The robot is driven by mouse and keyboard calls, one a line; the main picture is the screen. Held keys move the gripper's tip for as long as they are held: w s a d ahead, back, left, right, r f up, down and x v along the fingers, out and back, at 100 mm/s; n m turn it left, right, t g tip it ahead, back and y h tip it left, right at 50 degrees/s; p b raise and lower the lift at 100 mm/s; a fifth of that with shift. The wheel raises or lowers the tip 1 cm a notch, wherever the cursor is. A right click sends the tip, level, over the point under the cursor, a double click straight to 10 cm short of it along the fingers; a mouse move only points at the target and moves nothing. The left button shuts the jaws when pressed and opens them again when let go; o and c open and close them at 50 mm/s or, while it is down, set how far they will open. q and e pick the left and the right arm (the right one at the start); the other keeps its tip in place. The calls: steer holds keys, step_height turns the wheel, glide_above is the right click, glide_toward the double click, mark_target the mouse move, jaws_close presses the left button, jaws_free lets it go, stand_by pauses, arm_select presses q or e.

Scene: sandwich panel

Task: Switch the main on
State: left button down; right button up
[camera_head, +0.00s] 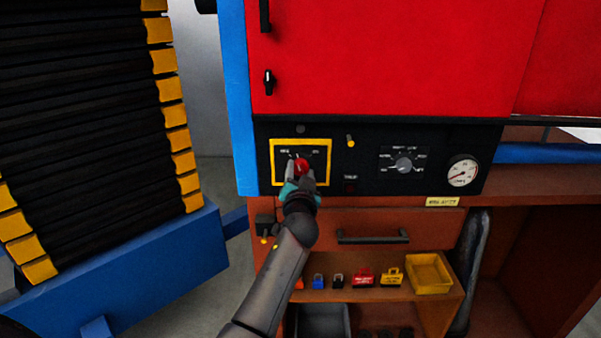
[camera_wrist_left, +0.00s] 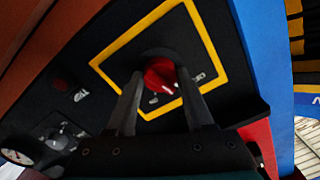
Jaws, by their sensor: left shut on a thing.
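The main switch is a red rotary knob (camera_head: 302,166) inside a yellow-framed square (camera_head: 328,150) at the left end of the black control panel (camera_head: 440,140). My left gripper (camera_head: 300,177) reaches up to it from below and is shut on the knob. In the left wrist view the red knob (camera_wrist_left: 160,74) sits between the two fingers of my left gripper (camera_wrist_left: 158,88), and its white mark points down and to the right there. The small labels beside the knob are too blurred to read surely. My right gripper is not in view.
A selector dial (camera_head: 404,165), a gauge (camera_head: 462,172), a yellow-tipped toggle (camera_head: 350,141) and a dark red button (camera_head: 350,187) share the panel. A drawer handle (camera_head: 372,237) and a shelf with padlocks and a yellow bin (camera_head: 429,273) lie below. A ribbed black stack (camera_head: 85,120) stands left.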

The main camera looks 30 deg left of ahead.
arm_select(q)
steer(key=m+p, duration=0.1)
steer(key=m, duration=0.5)
steer(key=shift+r+m, duration=0.15)
steer(key=shift+m, duration=0.15)
steer(key=m+p, duration=0.1)
steer(key=m, duration=0.4)
steer(key=shift+m, duration=0.3)
steer(key=shift+c, duration=1.4)
jaws_free()
steer(key=shift+p, duration=0.3)
